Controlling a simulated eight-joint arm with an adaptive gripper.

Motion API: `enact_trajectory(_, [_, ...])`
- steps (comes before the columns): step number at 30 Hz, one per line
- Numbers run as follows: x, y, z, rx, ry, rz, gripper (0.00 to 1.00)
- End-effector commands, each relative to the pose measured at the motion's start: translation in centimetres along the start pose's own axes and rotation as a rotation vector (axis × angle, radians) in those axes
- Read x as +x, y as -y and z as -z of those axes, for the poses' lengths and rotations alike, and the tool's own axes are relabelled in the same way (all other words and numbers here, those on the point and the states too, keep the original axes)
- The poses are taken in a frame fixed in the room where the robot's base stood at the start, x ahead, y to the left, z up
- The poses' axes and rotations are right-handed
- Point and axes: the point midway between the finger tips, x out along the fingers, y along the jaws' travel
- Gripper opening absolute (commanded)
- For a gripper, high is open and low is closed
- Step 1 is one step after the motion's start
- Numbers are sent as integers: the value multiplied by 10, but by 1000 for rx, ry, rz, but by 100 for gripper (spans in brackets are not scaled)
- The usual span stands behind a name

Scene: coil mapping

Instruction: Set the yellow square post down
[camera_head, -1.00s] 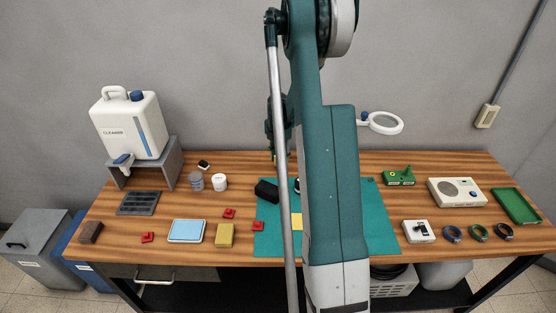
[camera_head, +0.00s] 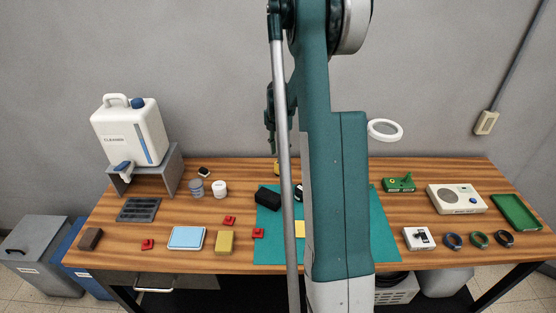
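A small yellow piece (camera_head: 276,168), which looks like the yellow square post, stands on the wooden table near its back edge, just left of my arm. My gripper (camera_head: 273,148) hangs above it, apart from it by what looks like a small gap. The gripper is small and dark and partly behind my arm's silver rod, so its fingers do not show clearly. A flat yellow square (camera_head: 300,229) lies on the green mat (camera_head: 375,240).
A black object (camera_head: 267,198) lies on the mat, in front of the yellow piece. Red pieces (camera_head: 258,233), a yellow block (camera_head: 225,242) and a blue tray (camera_head: 187,238) are at the front left. A green fixture (camera_head: 399,183) is at the right. My arm hides the mat's middle.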

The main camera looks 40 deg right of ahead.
Motion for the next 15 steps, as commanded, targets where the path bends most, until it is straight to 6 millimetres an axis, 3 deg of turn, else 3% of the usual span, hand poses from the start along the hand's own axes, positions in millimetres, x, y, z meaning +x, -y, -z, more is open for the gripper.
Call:
enact_trajectory(6, [-27,0,0,0,0,0,31])
enact_trajectory(15, [-39,0,0,0,0,0,31])
